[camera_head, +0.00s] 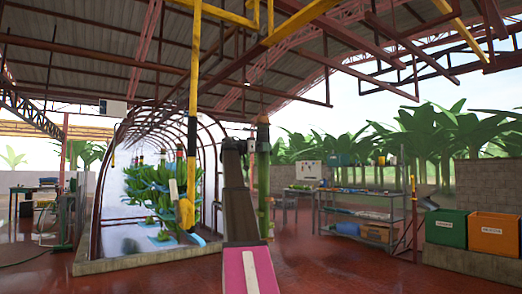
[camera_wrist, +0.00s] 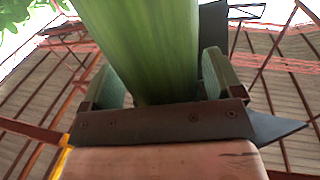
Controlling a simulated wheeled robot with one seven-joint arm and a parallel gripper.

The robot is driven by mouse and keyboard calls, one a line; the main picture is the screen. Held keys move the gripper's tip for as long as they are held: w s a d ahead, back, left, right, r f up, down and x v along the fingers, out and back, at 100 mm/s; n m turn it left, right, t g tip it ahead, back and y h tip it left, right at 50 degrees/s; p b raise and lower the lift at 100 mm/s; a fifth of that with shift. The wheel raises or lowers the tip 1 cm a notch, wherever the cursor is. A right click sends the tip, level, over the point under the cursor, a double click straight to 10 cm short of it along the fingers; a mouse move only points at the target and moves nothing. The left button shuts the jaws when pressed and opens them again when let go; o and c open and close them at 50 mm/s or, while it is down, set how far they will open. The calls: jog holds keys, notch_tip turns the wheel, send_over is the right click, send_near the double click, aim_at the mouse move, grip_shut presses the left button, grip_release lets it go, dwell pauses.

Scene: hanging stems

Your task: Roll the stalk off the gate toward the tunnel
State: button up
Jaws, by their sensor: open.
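A thick green stalk (camera_head: 263,178) hangs upright just right of my dark arm in the head view. Its top is near the overhead beams. In the wrist view the stalk (camera_wrist: 150,45) fills the middle and runs between the two green-padded fingers of my gripper (camera_wrist: 163,78). My gripper is open around the stalk, with a finger on each side. Whether either pad touches it I cannot tell. The arched tunnel (camera_head: 212,130) stands to the left, with bunches of green fruit and leaves (camera_head: 150,190) inside. I cannot make out clearly which part is the gate.
A yellow post (camera_head: 193,90) hangs between my arm and the tunnel's fruit. Yellow beams (camera_head: 300,20) cross overhead. A metal shelf (camera_head: 360,215) stands to the right, with green (camera_head: 446,227) and orange (camera_head: 494,231) bins on a low wall. Red floor lies open before the shelf.

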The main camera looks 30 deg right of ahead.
dwell(0.4)
jog(key=w+a, duration=0.1)
jog(key=a, duration=1.1)
jog(key=shift+w+a, duration=0.15)
jog(key=shift+a, duration=0.05)
dwell(0.9)
dwell(0.5)
